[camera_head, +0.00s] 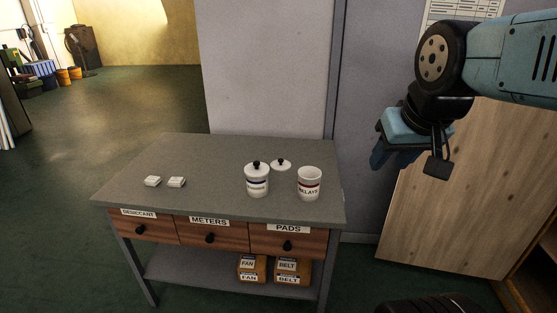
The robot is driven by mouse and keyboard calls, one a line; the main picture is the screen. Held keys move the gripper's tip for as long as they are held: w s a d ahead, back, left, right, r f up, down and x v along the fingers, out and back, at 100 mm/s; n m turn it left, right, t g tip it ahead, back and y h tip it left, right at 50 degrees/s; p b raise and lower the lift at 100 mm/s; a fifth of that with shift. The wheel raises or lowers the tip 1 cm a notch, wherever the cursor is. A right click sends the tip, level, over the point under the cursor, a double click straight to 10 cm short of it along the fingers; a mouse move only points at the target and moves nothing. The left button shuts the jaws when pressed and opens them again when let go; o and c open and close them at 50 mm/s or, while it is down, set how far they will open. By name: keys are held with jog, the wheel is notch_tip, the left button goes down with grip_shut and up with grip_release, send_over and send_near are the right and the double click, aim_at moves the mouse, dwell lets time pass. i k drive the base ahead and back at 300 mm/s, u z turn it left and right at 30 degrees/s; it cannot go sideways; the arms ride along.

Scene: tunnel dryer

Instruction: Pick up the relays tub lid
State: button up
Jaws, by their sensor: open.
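The relays tub (309,190) is a white tub with a red band and the label "RELAYS". It stands upright and open on the right of the grey bench. A white lid with a black knob (281,166) lies on the bench just behind and left of it, apart from it. A second white tub with a blue band (257,184) stands to the left, with its own black-knobbed lid on. My gripper (408,164) is open and empty, in the air to the right of the bench, well away from the lid.
Two small white blocks (153,181) lie on the bench's left (215,150). Below are drawers labelled DESICCANT, METERS and PADS (288,240), and boxes (251,266) on a lower shelf. A grey wall panel (265,70) rises behind. A wooden board (450,225) leans right.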

aim_at(281, 165)
jog(key=i, duration=0.85)
